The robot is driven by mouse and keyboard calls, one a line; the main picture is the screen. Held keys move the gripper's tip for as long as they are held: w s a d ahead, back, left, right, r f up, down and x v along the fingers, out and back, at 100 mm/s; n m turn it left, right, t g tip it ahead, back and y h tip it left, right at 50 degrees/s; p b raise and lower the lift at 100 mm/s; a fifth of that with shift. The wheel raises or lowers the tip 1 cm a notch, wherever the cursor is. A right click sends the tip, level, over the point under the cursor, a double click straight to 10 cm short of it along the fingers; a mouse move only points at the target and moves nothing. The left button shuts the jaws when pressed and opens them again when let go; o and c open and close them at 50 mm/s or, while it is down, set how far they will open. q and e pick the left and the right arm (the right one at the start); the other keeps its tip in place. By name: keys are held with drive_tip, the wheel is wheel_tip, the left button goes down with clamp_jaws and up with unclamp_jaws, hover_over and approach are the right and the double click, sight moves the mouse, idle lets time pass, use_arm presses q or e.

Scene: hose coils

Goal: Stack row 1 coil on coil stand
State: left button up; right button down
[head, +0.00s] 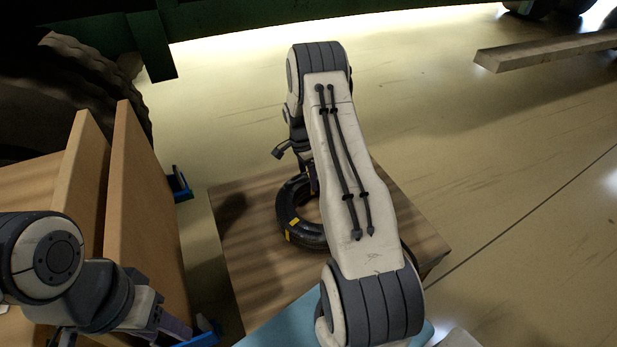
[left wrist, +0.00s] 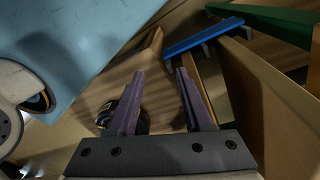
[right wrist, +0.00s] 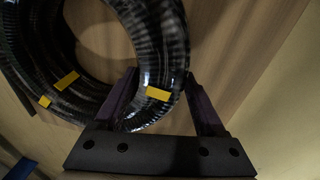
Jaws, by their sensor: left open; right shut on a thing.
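A black hose coil (head: 289,222) with yellow tape bands is at the wooden coil stand (head: 245,275) in the middle of the head view. My right gripper (head: 310,178) reaches down to the coil's far side, partly hidden by my arm. In the right wrist view the coil (right wrist: 160,70) passes between the fingers of my right gripper (right wrist: 165,105), which is shut on it. More black hose with yellow tape lies beside it at the left there. My left gripper (left wrist: 158,90) is open and empty; a small part of black hose (left wrist: 108,112) shows behind its left finger.
Upright wooden boards (head: 140,190) with blue brackets (head: 180,184) stand at the left, near my left arm. A large tyre (head: 75,85) is behind them. A loose beam (head: 545,50) lies at the far right. The floor right of the stand is clear.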

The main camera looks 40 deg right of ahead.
drive_tip(key=shift+f, duration=0.4)
idle(0.6)
drive_tip(key=shift+c, duration=0.6)
unclamp_jaws()
drive_tip(key=shift+o, duration=0.6)
drive_tip(key=shift+f+b, duration=0.15)
drive_tip(key=shift+b, duration=0.15)
drive_tip(key=shift+w+a+r+p, duration=0.1)
drive_tip(key=shift+w+r+p, duration=0.05)
drive_tip(key=shift+r+p, duration=0.9)
drive_tip(key=shift+w+a+r+p, duration=0.15)
drive_tip(key=shift+r+p, duration=0.45)
drive_tip(key=shift+r, duration=0.7)
drive_tip(key=shift+w+d+r+p, duration=0.1)
drive_tip(key=shift+w+r+p, duration=0.1)
drive_tip(key=shift+r+p, duration=0.85)
drive_tip(key=shift+r, duration=0.2)
wheel_tip(320, 180, up, 10)
drive_tip(key=w, duration=0.1)
drive_tip(key=shift+w+a+r, duration=0.15)
drive_tip(key=shift+w+a, duration=0.1)
drive_tip(key=shift+w, duration=0.05)
